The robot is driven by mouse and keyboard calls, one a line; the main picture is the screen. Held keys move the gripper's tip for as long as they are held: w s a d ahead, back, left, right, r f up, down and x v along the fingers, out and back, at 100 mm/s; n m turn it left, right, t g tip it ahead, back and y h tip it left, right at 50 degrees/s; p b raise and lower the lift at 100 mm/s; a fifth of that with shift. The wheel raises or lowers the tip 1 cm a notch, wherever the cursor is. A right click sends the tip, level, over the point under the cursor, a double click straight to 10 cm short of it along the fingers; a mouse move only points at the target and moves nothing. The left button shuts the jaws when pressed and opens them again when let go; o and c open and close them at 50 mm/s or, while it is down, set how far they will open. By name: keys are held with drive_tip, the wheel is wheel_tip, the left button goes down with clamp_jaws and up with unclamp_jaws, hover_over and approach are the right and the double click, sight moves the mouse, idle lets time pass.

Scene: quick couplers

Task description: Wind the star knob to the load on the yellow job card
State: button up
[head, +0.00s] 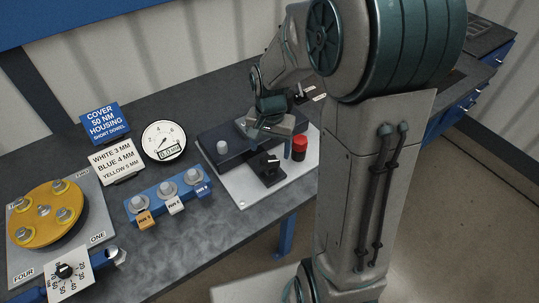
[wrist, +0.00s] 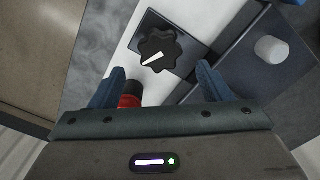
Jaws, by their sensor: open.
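The black star knob (head: 268,166) with a white pointer line sits on a black block on the pale base plate. In the wrist view the knob (wrist: 158,52) lies just beyond my fingertips, roughly between them in line. My gripper (head: 271,141) is open, with blue fingers apart, and holds nothing. It also shows in the wrist view (wrist: 160,85). A round white dial gauge (head: 164,142) with a small digital readout that seems to show 0.0 stands behind. No card that is itself yellow is clear; a white card (head: 117,160) reads "WHITE 3 MM, BLUE 4 MM, YELLOW 5 MM".
A red-topped cylinder (head: 299,147) stands right of the knob, close to one finger in the wrist view (wrist: 130,95). A blue block (head: 168,196) carries several fittings with orange, white and blue tags. A yellow disc (head: 45,213), blue sign (head: 104,120) and dial card (head: 68,272) are left.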

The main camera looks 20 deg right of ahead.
sight(272, 161)
drive_tip(key=shift+f, duration=2.25)
drive_tip(key=c, duration=1)
drive_tip(key=shift+o, duration=0.2)
drive_tip(key=shift+m, duration=0.3)
drive_tip(key=m+b, duration=0.2)
drive_tip(key=m, duration=0.1)
drive_tip(key=shift+m, duration=0.4)
drive_tip(key=m, duration=0.6)
drive_tip(key=shift+s+d+r+b, duration=0.1)
drive_tip(key=shift+s+d+b, duration=0.1)
drive_tip(key=shift+b, duration=0.15)
